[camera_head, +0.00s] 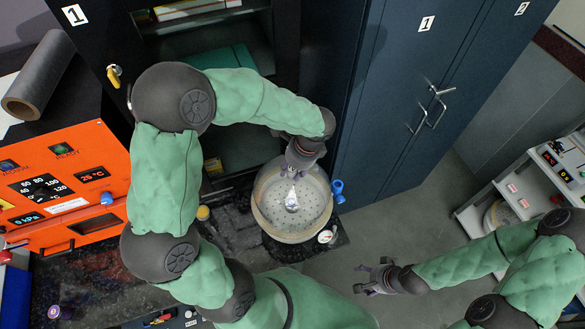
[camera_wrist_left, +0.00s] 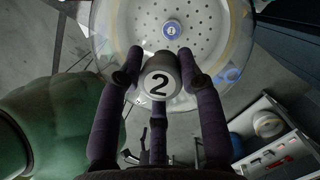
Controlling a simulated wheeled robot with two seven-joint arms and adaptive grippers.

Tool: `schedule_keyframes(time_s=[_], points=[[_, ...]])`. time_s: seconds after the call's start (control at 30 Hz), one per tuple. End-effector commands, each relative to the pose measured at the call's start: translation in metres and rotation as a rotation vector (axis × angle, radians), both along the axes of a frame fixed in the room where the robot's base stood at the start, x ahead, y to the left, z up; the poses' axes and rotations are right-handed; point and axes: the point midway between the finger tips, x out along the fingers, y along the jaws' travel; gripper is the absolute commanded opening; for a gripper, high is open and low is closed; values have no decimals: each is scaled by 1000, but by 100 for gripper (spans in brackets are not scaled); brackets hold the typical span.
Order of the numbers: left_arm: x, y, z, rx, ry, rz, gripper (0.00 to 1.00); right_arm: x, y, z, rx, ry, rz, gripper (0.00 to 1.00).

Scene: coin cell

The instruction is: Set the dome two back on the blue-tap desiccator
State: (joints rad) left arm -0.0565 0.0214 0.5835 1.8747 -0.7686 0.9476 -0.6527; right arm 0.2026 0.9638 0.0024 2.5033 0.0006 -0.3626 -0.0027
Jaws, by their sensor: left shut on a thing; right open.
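The desiccator (camera_head: 288,238) is a round vessel on the dark bench, with a blue tap (camera_head: 338,190) on its right side. My left gripper (camera_head: 297,172) is shut on the grey knob (camera_wrist_left: 158,82), marked 2, of the clear dome two (camera_wrist_left: 108,72). The dome is over the desiccator, and its perforated plate (camera_wrist_left: 205,40) shows through the glass with a small blue disc (camera_wrist_left: 173,29) on it. I cannot tell whether the dome's rim touches the vessel or hangs above it. My right gripper (camera_head: 372,276) is open and empty, right of the desiccator over the floor.
An orange oven (camera_head: 75,175) stands on the left. A dark open cabinet is behind, and a blue locker (camera_head: 400,100) stands close behind and right. A round gauge (camera_head: 326,236) sits at the desiccator's front right.

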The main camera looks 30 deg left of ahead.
Motion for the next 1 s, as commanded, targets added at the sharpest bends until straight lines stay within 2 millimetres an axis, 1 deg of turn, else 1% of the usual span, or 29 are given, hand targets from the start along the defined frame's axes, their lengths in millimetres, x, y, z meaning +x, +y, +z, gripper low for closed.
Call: schedule_keyframes(time_s=[0.03, 0.07, 0.1, 0.13, 0.17, 0.47, 0.57, 0.67, 0.77, 1.0], points=[[1, 0, -1, 0, -1, 1, 0, 0, 0, -1, 0, 0, 0, 68], [1, 0, -1, 0, -1, 1, 40, 0, 0, -1, 0, 0, 0, 68], [1, 0, 0, 1, -2, 0, 51, 0, 0, -1, 0, 0, 0, 68], [1, 0, 0, 0, -1, 1, 60, 0, 0, -1, 0, 0, 0, 68], [1, 0, 0, 0, -1, 1, 65, 0, 0, -1, 0, 0, 0, 68], [0, 0, -1, 0, 1, -1, 65, 0, 0, -1, 0, 0, 0, 68], [0, -1, 2, 0, 0, 0, 65, 0, 0, -1, 0, 0, 0, 68], [2, -4, 12, 1, -3, -2, 65, 0, 0, -1, 0, 0, 0, 68], [3, -8, 28, 0, -5, -1, 65, 0, 0, -1, 0, 0, 0, 68], [7, -20, 75, 0, -5, -1, 65, 0, 0, -1, 0, 0, 0, 68]])
